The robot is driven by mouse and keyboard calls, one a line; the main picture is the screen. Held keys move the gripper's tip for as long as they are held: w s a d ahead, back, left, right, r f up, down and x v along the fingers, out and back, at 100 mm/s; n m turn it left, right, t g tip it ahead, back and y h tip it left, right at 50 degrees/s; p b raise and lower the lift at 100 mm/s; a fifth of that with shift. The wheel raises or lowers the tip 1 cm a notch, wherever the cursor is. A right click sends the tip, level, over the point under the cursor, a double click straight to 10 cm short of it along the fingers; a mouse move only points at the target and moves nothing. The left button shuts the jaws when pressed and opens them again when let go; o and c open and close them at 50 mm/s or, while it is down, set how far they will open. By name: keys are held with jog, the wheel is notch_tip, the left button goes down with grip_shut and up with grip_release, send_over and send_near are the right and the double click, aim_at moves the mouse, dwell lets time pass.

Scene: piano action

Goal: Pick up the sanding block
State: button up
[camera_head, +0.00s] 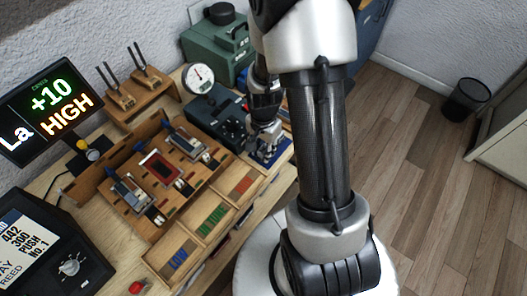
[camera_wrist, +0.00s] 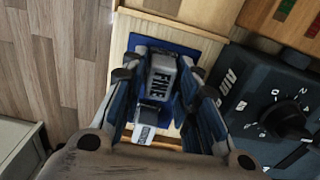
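The sanding block (camera_wrist: 160,80) is a small grey-white block marked "FINE", seen in the wrist view between the two fingers of my gripper (camera_wrist: 158,68). It is over a blue pad (camera_wrist: 150,42) on the wooden bench. The fingers lie close along both sides of the block; I cannot tell whether they touch it. A smaller white and blue piece (camera_wrist: 145,133) shows nearer the wrist, between the finger bases. In the head view my gripper (camera_head: 264,148) points down at the blue pad (camera_head: 272,158) at the bench's right end, and the block is hidden there.
A dark box with a knob (camera_wrist: 285,120) stands close beside my gripper; it also shows in the head view (camera_head: 215,118). A wooden tray with colored strips (camera_head: 210,215), a dial gauge (camera_head: 199,78) and a green case (camera_head: 215,45) are nearby. Open floor lies right of the bench.

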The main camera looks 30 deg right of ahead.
aim_at(263, 149)
grip_shut()
notch_tip(263, 149, up, 20)
jog(key=p, duration=0.6)
jog(key=shift+c, duration=1)
grip_release()
jog(key=c, duration=0.3)
jog(key=shift+w, duration=0.1)
jog(key=shift+c, duration=0.2)
